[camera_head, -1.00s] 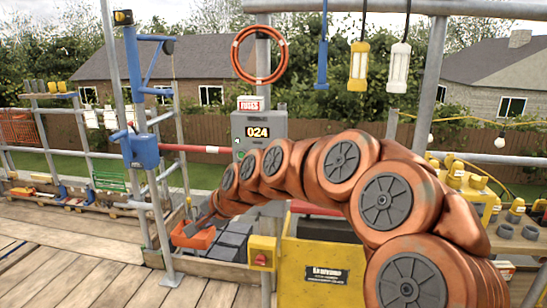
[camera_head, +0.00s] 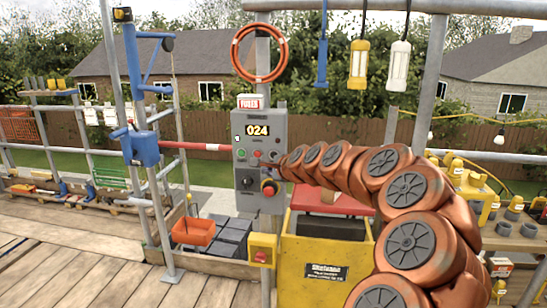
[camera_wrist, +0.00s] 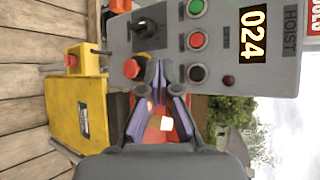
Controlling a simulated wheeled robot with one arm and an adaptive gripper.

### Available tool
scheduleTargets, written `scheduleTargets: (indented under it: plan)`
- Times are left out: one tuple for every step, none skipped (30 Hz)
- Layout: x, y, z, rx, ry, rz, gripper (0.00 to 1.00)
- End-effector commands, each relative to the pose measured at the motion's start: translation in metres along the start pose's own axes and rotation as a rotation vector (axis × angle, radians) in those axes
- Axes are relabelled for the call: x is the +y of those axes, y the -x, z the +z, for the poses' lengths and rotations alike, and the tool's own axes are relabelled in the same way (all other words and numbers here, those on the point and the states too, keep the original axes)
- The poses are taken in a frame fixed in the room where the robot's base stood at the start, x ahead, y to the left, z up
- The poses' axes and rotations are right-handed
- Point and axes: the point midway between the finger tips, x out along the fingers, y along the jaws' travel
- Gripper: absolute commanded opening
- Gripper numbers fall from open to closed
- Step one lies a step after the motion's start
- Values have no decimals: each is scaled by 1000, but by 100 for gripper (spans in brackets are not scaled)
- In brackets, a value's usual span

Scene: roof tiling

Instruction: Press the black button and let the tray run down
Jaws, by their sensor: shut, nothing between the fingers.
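The grey hoist control box (camera_head: 258,130) stands on a post and reads 024. In the wrist view it appears turned sideways, with a green button (camera_wrist: 195,8), a red button (camera_wrist: 196,40) and the black button (camera_wrist: 197,73) in a row. My gripper (camera_wrist: 160,70) is shut and empty in front of the box, between the red mushroom button (camera_wrist: 132,68) and the black button. I cannot tell whether it touches the box. In the head view my arm's end partly covers the box's lower right. An orange tray (camera_head: 193,232) sits low, left of the box.
A black rotary knob (camera_wrist: 145,27) is beside the mushroom button. A yellow bin (camera_head: 318,262) stands below the box, with a small yellow red-button box (camera_head: 262,250) at its left. Dark grey tiles (camera_head: 232,236) lie beside the tray. The plank floor at left is clear.

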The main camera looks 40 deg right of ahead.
Motion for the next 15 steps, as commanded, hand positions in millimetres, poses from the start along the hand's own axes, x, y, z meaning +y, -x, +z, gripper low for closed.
scheduleTargets:
  plan:
    - [0, 0, 0, 0, 0, 0, 0]
    - [-1, -1, 0, 0, 0, 0, 0]
    - [-1, -2, -1, -1, 0, 0, 0]
    - [-2, -3, -1, -1, 0, 0, 0]
    - [-3, -4, -2, -1, 0, 0, 0]
    - [-5, -6, -3, -2, 0, 0, 0]
    - [-6, -8, -5, -2, 0, 0, 0]
    - [-8, -10, -6, -2, 1, 0, 0]
    - [-10, -13, -8, -1, 1, 0, 0]
    - [-12, -16, -11, 0, 1, 0, 0]
    - [-14, -18, -13, 0, 1, 1, 0]
    - [-15, -22, -15, 0, 1, 4, 0]
    - [-16, -25, -16, -1, 0, 4, 0]
    - [-18, -27, -17, -2, 0, 3, 0]
    - [-21, -29, -19, -2, 0, 1, 0]
